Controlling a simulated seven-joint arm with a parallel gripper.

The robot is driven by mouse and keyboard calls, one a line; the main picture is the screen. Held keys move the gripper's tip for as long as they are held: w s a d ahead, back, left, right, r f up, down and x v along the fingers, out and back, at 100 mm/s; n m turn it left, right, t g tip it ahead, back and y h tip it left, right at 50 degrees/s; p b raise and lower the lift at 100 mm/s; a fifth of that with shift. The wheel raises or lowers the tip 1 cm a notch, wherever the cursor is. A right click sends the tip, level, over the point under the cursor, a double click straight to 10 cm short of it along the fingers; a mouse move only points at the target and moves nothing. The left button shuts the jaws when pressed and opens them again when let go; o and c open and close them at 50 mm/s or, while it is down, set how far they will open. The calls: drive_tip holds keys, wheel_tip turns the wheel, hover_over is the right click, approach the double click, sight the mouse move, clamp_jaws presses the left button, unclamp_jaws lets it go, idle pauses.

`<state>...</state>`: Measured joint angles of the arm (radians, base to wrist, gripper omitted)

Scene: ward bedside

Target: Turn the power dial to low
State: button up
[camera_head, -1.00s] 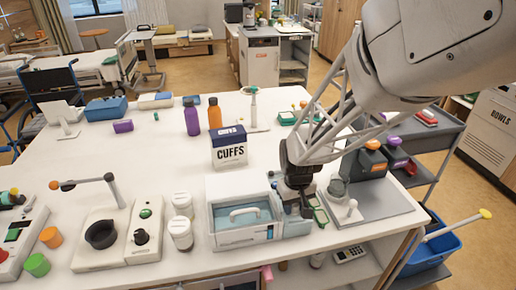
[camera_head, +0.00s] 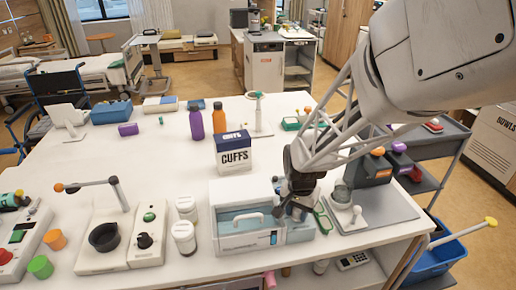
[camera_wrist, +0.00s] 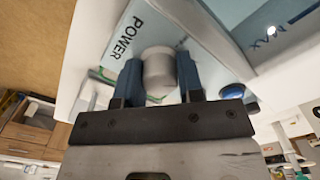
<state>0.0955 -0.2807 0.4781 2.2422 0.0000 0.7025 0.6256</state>
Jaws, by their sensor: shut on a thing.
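The power dial (camera_wrist: 158,68) is a pale grey round knob in the wrist view, beside a panel printed POWER (camera_wrist: 126,38). My gripper (camera_wrist: 160,80) has its two blue fingers on either side of the dial and is shut on it. In the head view my gripper (camera_head: 287,212) is at the right part of a white unit (camera_head: 228,242) with a bluish window and a curved handle. The dial is hidden behind my gripper there. I cannot read any low mark or the dial's setting.
A blue round button (camera_wrist: 232,91) is close to the right finger in the wrist view. A CUFFS box (camera_head: 234,155) stands behind the unit, white-lidded jars (camera_head: 184,238) to its left. A grey tray (camera_head: 375,212) lies to the right, near the table's edge.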

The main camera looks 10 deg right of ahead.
sight(297, 210)
drive_tip(key=shift+m, duration=0.4)
drive_tip(key=o, duration=0.7)
drive_tip(key=shift+c, duration=0.2)
drive_tip(key=shift+r, duration=0.15)
drive_tip(key=shift+r, duration=3.8)
drive_tip(key=shift+r, duration=0.1)
